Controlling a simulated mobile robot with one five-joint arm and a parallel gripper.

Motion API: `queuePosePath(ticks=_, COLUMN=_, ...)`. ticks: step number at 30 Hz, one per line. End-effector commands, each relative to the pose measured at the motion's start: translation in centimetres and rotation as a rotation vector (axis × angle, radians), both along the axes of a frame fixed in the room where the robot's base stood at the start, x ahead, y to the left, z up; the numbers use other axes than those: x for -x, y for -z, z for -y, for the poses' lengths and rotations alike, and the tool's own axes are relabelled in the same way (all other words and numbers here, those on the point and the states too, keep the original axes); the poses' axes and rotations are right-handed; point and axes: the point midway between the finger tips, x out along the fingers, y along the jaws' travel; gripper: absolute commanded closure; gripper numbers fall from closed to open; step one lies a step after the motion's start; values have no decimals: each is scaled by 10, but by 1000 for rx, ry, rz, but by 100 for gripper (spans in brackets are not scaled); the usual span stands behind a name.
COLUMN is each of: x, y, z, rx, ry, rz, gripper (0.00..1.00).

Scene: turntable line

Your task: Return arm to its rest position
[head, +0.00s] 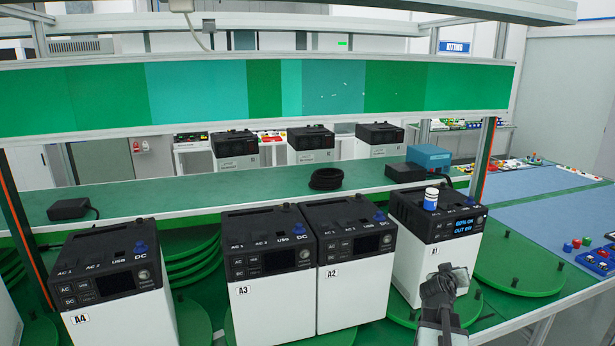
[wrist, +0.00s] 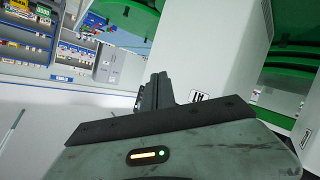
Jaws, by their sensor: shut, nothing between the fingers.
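My gripper (head: 461,274) is at the lower right of the head view, in front of the lower right part of the rightmost white unit (head: 408,262). Whether it touches the unit cannot be told. In the wrist view, my gripper (wrist: 158,88) points up the picture with its fingers together and nothing between them. A white unit wall (wrist: 208,55) with a small label stands just beyond it. The rightmost unit has a lit blue display and a white and blue cylinder (head: 431,199) on its black top.
Units A4 (head: 118,312), A3 (head: 262,308) and A2 (head: 352,298) stand to the left on green round turntables. A green turntable (head: 518,266) to the right is empty. A green shelf (head: 230,198) runs behind the units. A blue-topped table (head: 545,195) with small parts is at the right.

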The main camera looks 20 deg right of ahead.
Motion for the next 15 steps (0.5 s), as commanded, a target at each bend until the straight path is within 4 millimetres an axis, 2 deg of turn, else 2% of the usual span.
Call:
queuePosePath(ticks=1, x=-15, y=18, z=-38, rx=-76, ry=-12, rz=-35, gripper=100)
queuePosePath(ticks=2, x=-22, y=30, z=-61, rx=-126, ry=-16, rz=-61, gripper=100)
queuePosePath(ticks=3, x=-29, y=46, z=-92, rx=-192, ry=-26, rz=-101, gripper=100)
queuePosePath(ticks=5, x=-36, y=69, z=-140, rx=-287, ry=-44, rz=-169, gripper=100)
queuePosePath(ticks=7, x=-39, y=92, z=-196, rx=-392, ry=-75, rz=-254, gripper=100)
queuePosePath(ticks=8, x=-39, y=101, z=-221, rx=-435, ry=-91, rz=-293, gripper=100)
queuePosePath(ticks=9, x=-37, y=113, z=-255, rx=-489, ry=-116, rz=-348, gripper=100)
queuePosePath(ticks=11, x=-31, y=127, z=-306, rx=-569, ry=-156, rz=-435, gripper=100)
queuePosePath(ticks=12, x=-24, y=136, z=-339, rx=-619, ry=-185, rz=-496, gripper=100)
queuePosePath(ticks=15, x=-3, y=150, z=-415, rx=-724, ry=-261, rz=-647, gripper=100)
